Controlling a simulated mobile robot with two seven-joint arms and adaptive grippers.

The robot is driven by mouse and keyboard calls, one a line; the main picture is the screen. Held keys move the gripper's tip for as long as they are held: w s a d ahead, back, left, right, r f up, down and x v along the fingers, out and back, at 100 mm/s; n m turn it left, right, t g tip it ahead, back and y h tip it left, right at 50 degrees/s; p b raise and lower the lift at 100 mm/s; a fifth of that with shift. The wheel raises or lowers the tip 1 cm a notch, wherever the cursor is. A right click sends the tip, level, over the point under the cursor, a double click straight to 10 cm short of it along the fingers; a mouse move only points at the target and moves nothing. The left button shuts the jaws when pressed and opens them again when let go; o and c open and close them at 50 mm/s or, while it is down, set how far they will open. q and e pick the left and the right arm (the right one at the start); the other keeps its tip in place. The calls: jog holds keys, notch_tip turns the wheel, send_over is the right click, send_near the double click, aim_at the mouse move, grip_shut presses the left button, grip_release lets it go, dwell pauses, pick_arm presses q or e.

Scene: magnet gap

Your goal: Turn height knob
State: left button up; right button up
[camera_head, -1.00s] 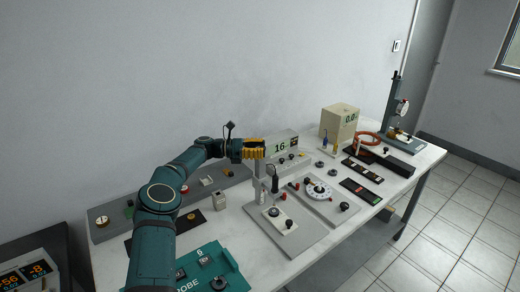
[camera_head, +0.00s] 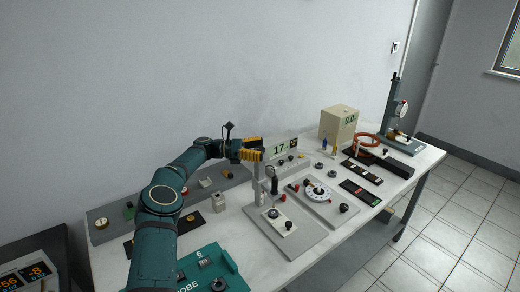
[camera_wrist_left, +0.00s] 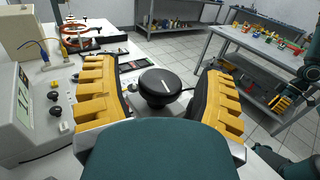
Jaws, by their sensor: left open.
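The height knob, a round black knob with a white mark (camera_wrist_left: 160,86), sits between the fingers of my left gripper (camera_wrist_left: 158,98) in the left wrist view. The yellow-padded fingers stand apart on either side, with visible gaps to the knob. In the head view my left gripper (camera_head: 250,149) is at the top of the grey stand (camera_head: 259,187), and its fingers hide the knob. My right gripper (camera_wrist_left: 288,97) appears small at the right of the wrist view, with yellow pads; its opening is unclear.
A grey meter (camera_head: 283,149) behind the stand reads about 17. A dial plate (camera_head: 318,191), a beige box (camera_head: 339,124) and a dial-gauge stand (camera_head: 393,110) are to the right. A teal probe box (camera_head: 213,269) is at the front left.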

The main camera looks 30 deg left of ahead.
pick_arm(q)
jog(key=v, duration=0.7)
jog(key=shift+s+a, duration=0.1)
